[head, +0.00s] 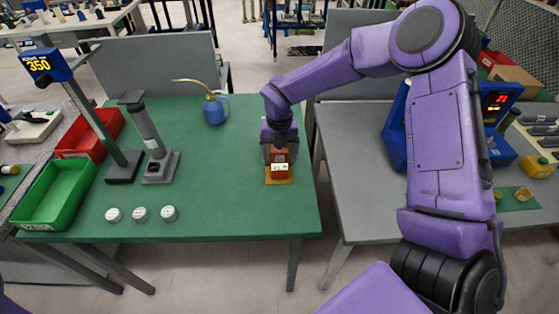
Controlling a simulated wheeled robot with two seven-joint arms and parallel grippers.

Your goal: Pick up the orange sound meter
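The orange sound meter (279,160) stands upright near the right edge of the green table (235,205). It rests on a yellow-orange pad (279,181). My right gripper (277,148) points down from above at the meter, with its fingers around or just behind the meter's top. The fingertips are partly hidden by the meter, so I cannot tell whether they grip it. My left gripper is not in view.
Left on the green table are a blue oil can (215,111), a grey stand (160,166), a height gauge (122,168), a green bin (57,193), a red bin (92,135) and three white discs (141,213). The table's front middle is clear. A grey table (360,210) adjoins on the right.

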